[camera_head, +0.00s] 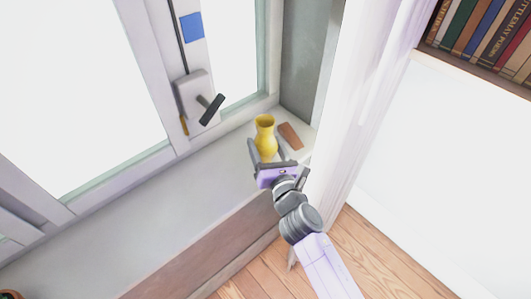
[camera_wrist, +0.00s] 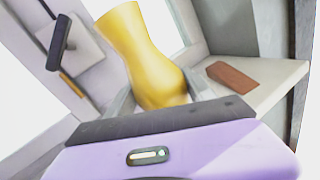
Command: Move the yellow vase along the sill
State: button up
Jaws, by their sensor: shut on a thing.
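The yellow vase (camera_head: 265,137) stands upright near the right end of the white window sill (camera_head: 180,190), close to the corner. My gripper (camera_head: 267,153) reaches in from the room side with one finger on each side of the vase, shut on its lower body. In the wrist view the vase (camera_wrist: 140,55) rises between the two grey fingers (camera_wrist: 160,100). Its base is hidden behind my gripper's palm, so I cannot tell whether it touches the sill.
A brown wedge-shaped block (camera_head: 290,135) lies on the sill just right of the vase. A window handle (camera_head: 211,109) juts from the frame to the upper left. A white curtain (camera_head: 355,90) hangs at the right. The sill to the left is largely clear.

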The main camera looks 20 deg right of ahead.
aim_at(268, 161)
jog(key=shift+f+b, duration=1.55)
jog(key=shift+f, duration=0.2)
jog(key=shift+f, duration=0.1)
jog(key=o, duration=1.7)
jog(key=shift+s, duration=0.1)
jog(key=s+b, duration=0.1)
jog(key=s, duration=1)
jog(key=shift+s+a, duration=0.4)
jog(key=shift+a, duration=0.05)
